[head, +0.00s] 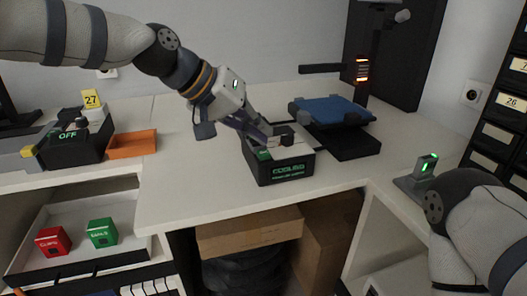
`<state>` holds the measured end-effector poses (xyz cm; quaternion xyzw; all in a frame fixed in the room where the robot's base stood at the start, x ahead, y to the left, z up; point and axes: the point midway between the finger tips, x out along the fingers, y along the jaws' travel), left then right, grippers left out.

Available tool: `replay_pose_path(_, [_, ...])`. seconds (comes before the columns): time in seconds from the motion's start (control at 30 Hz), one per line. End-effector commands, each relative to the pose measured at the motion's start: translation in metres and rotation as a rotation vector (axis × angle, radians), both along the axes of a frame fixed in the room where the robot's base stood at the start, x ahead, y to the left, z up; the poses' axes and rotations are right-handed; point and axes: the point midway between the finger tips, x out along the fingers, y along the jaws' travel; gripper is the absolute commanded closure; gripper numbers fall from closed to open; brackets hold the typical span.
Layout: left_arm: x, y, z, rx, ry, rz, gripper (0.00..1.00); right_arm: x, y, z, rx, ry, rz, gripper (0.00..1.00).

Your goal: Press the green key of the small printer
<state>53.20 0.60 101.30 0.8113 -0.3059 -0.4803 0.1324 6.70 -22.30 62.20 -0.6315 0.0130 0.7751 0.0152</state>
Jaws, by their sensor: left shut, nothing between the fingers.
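The small printer (285,174) is a dark box with a pale top and a lit green display on its front, standing on the white counter. Its green key (264,154) shows at the front left of the top. My left gripper (268,132) reaches in from the upper left, pointing down and right, with its fingers shut and empty. The fingertips are over the back left part of the printer, close to the key; I cannot tell whether they touch the printer. My right arm shows at the lower right, but its gripper is not in view.
Behind the printer is a dark scale-like device with a blue top (330,110) and a post. A small grey device with green lights (418,176) stands right. An orange tray (131,144) and a device reading OFF (72,148) are left. Counter left of the printer is clear.

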Motion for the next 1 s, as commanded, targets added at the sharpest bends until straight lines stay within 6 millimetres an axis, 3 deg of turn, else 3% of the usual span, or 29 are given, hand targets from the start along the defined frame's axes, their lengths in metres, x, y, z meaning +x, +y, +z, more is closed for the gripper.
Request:
replay_pose_path(0.1, [0.000,0.000,0.018,0.000,-0.010,0.000,1.00,0.005,0.000,0.005,0.000,-0.018,0.000,0.60])
replay_pose_path(0.4, [0.000,0.000,0.045,0.000,-0.009,0.001,1.00,0.011,0.000,0.010,0.000,-0.039,0.000,0.60])
replay_pose_path(1.0, [0.000,0.000,0.047,0.000,-0.004,-0.001,1.00,0.010,0.000,0.010,-0.001,-0.038,0.000,0.60])
